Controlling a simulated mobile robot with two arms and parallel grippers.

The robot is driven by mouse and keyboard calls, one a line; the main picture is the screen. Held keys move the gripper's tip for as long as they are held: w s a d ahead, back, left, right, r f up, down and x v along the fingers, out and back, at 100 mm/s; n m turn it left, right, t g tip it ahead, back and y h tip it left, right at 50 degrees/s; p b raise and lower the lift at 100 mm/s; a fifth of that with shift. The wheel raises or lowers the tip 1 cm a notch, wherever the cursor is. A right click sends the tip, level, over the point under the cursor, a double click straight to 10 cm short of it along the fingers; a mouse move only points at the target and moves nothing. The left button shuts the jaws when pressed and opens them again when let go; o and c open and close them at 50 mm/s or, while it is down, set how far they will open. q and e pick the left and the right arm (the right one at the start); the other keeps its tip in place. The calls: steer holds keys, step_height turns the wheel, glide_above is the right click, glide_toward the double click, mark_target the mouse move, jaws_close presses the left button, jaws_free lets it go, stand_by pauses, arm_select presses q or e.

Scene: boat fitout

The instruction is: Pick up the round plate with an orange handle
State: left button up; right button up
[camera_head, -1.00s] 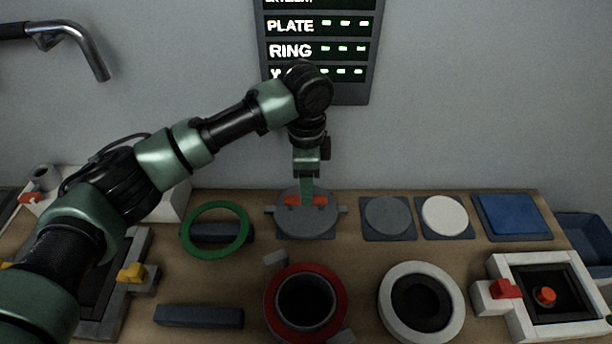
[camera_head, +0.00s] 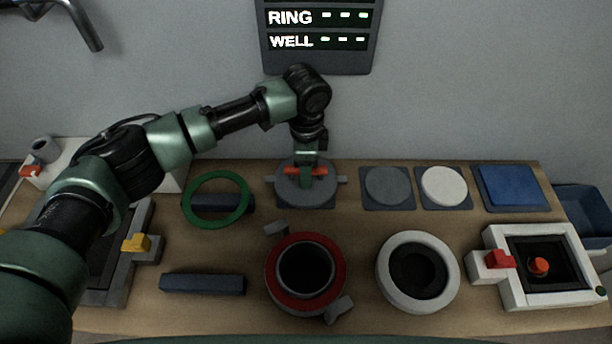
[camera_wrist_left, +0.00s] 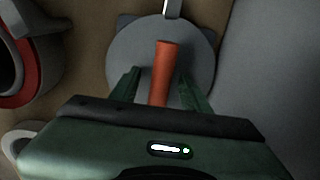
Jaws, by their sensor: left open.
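The round grey plate (camera_head: 292,192) lies flat on a dark square base at the back of the bench, with an orange bar handle (camera_head: 319,171) on top. My left gripper (camera_head: 306,174) points down over it. In the left wrist view the plate (camera_wrist_left: 205,50) lies under the gripper. The orange handle (camera_wrist_left: 164,70) stands between the two open green fingers (camera_wrist_left: 157,88), with a gap on either side. My right gripper is not in view.
A green ring (camera_head: 243,207) lies left of the plate. A grey disc (camera_head: 388,185) and a white disc (camera_head: 444,186) lie to its right. In front stand a red-rimmed well (camera_head: 337,274) and a white ring (camera_head: 452,270). The wall is close behind.

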arm_select(q)
jaws_close()
steer(key=shift+r, duration=0.1)
stand_by(1.2)
